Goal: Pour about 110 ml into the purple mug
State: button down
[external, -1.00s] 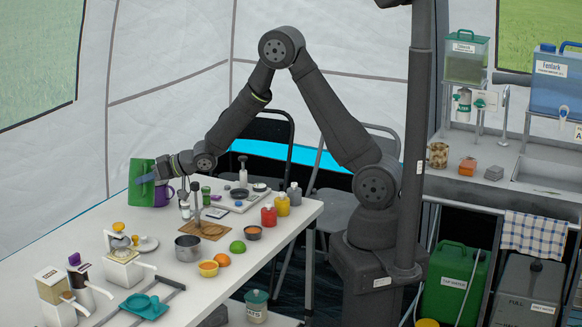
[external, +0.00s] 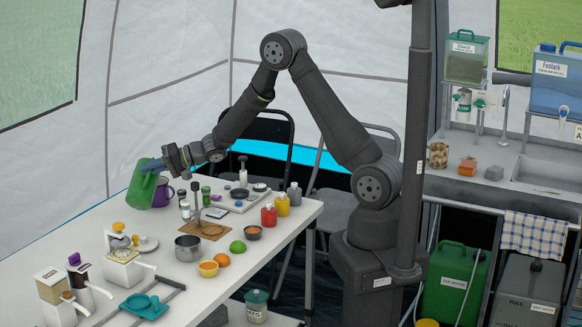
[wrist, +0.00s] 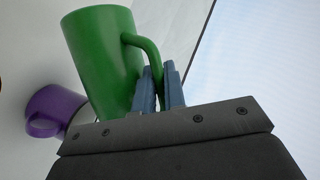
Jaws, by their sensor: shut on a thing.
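A green jug (external: 142,186) is held up at the far left of the table, and its handle is between the fingers of my gripper (external: 164,163). In the wrist view the two blue-grey fingers (wrist: 159,88) are shut on the handle of the green jug (wrist: 100,55). The jug is tilted. The purple mug (external: 163,194) stands on the table just right of and behind the jug. In the wrist view the purple mug (wrist: 50,112) is at the lower left, beside the jug. I cannot see inside either vessel, and no stream of liquid is visible.
Small jars (external: 184,205), a wooden board (external: 203,230) and a steel pot (external: 188,247) stand right of the mug. Red and yellow bottles (external: 269,215) are further right. The white table (external: 110,222) is bare in front of the jug.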

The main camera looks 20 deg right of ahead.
jog(key=shift+w+d+m, duration=0.1)
jog(key=shift+w+m, duration=0.2)
jog(key=shift+m, duration=0.1)
jog(key=shift+w+d+r+m+g+y, duration=0.2)
jog(key=shift+w+r+m+g+y, duration=0.2)
jog(key=shift+r+y, duration=0.15)
jog(key=shift+d+r, duration=0.1)
jog(key=shift+d, duration=0.05)
jog(key=shift+d, duration=0.15)
jog(key=shift+d, duration=0.1)
dwell(0.5)
jog(key=shift+w+d+r+m+y, duration=0.35)
jog(key=shift+w+d+r+m, duration=0.15)
jog(key=shift+w+r+m, duration=0.15)
dwell(1.7)
jog(key=shift+f, duration=0.1)
jog(key=shift+s+a+f+n+t+h, duration=0.15)
jog(key=shift+s+a+f+n+h, duration=0.2)
jog(key=shift+s+n, duration=0.25)
jog(key=shift+s+a+f+n+t+h, duration=0.1)
jog(key=shift+s+a+f+n+h, duration=0.2)
jog(key=shift+s+f+n, duration=0.2)
jog(key=shift+s+a+f+n+t+h, duration=0.15)
jog(key=shift+s+a+f+n+h, duration=0.15)
jog(key=shift+s+n, duration=0.35)
